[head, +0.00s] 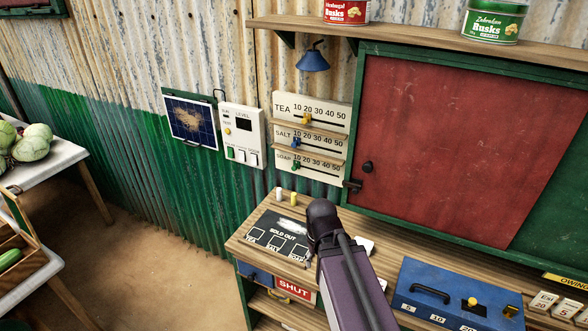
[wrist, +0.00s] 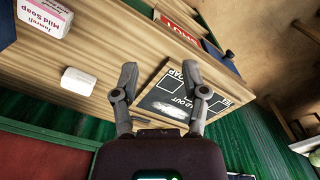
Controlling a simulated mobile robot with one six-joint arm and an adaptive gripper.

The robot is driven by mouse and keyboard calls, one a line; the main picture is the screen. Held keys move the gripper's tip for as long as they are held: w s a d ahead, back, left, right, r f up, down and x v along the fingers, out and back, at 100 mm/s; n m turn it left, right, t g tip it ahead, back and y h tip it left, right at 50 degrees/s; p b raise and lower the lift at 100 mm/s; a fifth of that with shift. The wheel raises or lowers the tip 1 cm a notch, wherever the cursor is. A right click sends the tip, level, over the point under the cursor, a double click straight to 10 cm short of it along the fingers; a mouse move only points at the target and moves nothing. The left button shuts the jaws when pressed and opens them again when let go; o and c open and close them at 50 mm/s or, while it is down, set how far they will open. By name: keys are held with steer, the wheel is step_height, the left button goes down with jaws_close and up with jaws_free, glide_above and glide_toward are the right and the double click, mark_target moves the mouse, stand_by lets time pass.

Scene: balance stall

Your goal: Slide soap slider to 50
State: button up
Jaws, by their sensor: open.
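The soap slider (head: 296,165) has a small green knob on the lowest row of a cream wall panel (head: 312,137). Its row reads 10 to 50, and the knob sits at the left end, near 10. Above it, the salt slider (head: 296,142) has a blue knob near 10, and the tea slider (head: 307,118) has a yellow knob near 20. My gripper (wrist: 163,90) is open and empty in the wrist view, its fingers apart over the wooden counter. The fingers do not show in the head view. The wrist view does not show the slider panel.
A sold-out board (head: 277,238) lies on the counter, with two small pegs (head: 286,196) behind it. A red shutter (head: 430,150) with a dark knob is right of the panel. A blue box (head: 455,295) stands right of my arm. A white block (wrist: 90,82) lies near my gripper.

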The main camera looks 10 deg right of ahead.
steer(key=shift+o, duration=0.8)
steer(key=shift+d, duration=0.1)
steer(key=w+d+f+n+t+h+b, duration=0.1)
steer(key=w+d+f+n+h+b, duration=0.15)
steer(key=w, duration=0.25)
steer(key=w+d+f+n+t+h+b, duration=0.1)
steer(key=w+n+h+b, duration=0.15)
steer(key=w, duration=0.25)
steer(key=n+t+h+b, duration=0.6)
steer(key=n+t+b, duration=0.75)
steer(key=n, duration=0.75)
glide_toward(293, 169)
steer(key=v, duration=0.3)
steer(key=shift+a+r+g, duration=0.2)
steer(key=shift+r+g, duration=0.35)
steer(key=shift+r, duration=0.1)
steer(key=shift+d, duration=0.1)
steer(key=x, duration=1.3)
steer(key=shift+w+d+f, duration=0.1)
steer(key=shift+w, duration=0.2)
